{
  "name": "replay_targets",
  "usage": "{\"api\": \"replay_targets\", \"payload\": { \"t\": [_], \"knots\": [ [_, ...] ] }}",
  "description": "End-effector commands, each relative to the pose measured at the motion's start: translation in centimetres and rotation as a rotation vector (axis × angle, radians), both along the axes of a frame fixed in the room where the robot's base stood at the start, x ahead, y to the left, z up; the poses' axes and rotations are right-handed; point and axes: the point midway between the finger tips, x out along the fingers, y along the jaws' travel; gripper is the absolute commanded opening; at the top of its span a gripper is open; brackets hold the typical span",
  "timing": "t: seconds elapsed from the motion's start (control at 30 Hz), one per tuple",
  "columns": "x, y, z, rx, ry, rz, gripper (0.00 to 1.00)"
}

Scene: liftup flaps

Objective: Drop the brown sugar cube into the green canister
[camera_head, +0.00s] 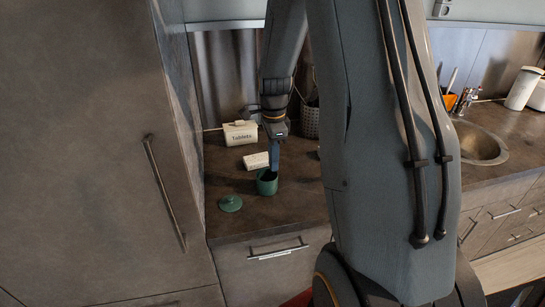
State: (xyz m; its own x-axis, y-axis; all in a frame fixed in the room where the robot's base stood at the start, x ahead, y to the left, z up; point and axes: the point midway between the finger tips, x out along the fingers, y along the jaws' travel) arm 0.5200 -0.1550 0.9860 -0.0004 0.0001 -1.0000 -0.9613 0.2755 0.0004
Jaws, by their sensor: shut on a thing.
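The green canister (266,186) stands open on the dark counter, near its front edge. Its mouth faces up. My gripper (274,168) points down right over the canister, with its fingertips at or just inside the rim. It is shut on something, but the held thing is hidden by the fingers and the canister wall. The brown sugar cube is not visible as a separate thing. A round green lid (230,203) with a knob lies on the counter to the left of the canister.
A white box (255,161) lies just behind the canister. A cream container marked "Tablets" (240,133) and a dark mesh basket (311,120) stand farther back. A tall cabinet (90,150) bounds the left. The sink (478,142) is at right.

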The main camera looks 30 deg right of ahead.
Motion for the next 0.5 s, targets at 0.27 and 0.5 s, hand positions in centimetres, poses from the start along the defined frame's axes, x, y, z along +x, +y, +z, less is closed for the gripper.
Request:
{"api": "replay_targets", "payload": {
  "t": [0.27, 0.5],
  "knots": [
    [0.03, 0.03, -1.65, 0.000, -0.001, 0.002, 0.00],
    [0.01, 0.03, -1.57, 0.000, -0.001, 0.002, 0.18]
  ]
}}
